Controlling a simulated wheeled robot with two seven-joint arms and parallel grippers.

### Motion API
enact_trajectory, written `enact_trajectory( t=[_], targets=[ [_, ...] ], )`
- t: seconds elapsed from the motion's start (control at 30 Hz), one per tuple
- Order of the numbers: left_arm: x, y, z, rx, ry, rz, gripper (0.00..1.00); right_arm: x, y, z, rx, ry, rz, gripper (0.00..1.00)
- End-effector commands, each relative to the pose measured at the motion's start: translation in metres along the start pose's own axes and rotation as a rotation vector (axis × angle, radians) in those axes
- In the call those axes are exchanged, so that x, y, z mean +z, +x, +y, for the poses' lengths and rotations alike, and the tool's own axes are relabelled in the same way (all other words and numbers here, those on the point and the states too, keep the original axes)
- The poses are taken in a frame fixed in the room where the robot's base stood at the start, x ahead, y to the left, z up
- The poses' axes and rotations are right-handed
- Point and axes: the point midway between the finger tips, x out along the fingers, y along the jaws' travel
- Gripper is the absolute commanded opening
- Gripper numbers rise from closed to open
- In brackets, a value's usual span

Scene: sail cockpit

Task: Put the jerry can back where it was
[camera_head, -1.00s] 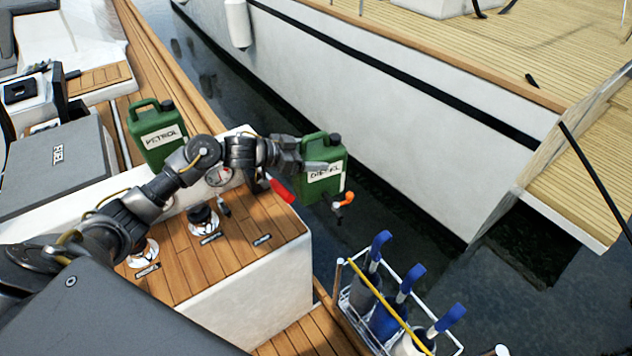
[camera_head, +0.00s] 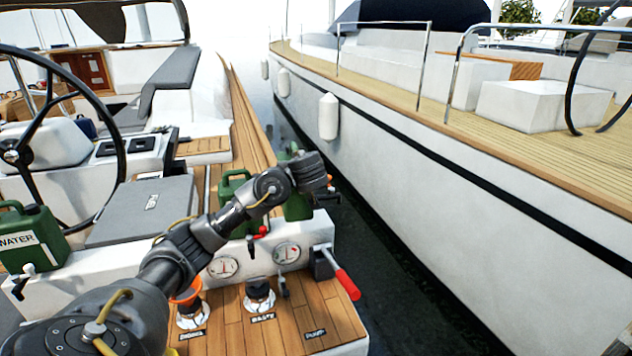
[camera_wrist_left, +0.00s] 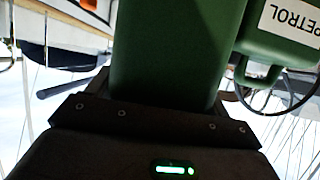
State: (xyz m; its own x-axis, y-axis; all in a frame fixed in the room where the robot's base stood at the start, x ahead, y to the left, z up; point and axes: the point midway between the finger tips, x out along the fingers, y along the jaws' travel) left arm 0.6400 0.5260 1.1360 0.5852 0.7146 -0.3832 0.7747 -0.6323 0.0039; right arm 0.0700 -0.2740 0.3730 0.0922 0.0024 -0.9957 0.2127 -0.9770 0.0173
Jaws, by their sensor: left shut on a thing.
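A green jerry can (camera_head: 297,207) is in my left gripper (camera_head: 308,172), at the outer side of the cockpit edge. Its label is turned away or hidden here, and my wrist covers its upper part. In the left wrist view the same can (camera_wrist_left: 170,50) fills the middle, against the gripper. I cannot tell whether its base rests on anything. A second green can, the petrol can (camera_head: 234,188), stands just to its left, partly behind my arm; its PETROL label shows in the wrist view (camera_wrist_left: 290,22). My right gripper is not in view.
A green water can (camera_head: 30,240) stands at the far left near the steering wheel (camera_head: 60,130). A red-handled lever (camera_head: 345,284), gauges (camera_head: 287,253) and deck caps (camera_head: 259,293) are below my arm. A gap of dark water (camera_head: 385,270) separates the neighbouring white hull (camera_head: 470,220).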

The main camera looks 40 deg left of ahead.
Motion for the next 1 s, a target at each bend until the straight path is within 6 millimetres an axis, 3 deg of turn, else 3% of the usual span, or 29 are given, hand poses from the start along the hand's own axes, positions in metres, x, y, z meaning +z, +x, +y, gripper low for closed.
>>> enact_trajectory(
  t=[0.13,0.43,1.0],
  targets=[
    [-0.004,-0.002,-0.010,-0.061,-0.026,0.001,0.09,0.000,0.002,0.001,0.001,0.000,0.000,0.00],
    [-0.001,-0.001,-0.012,-0.075,-0.032,0.001,0.09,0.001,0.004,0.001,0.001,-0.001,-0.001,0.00],
    [0.044,0.018,-0.013,-0.074,-0.030,0.001,0.09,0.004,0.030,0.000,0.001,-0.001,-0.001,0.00]
  ],
)
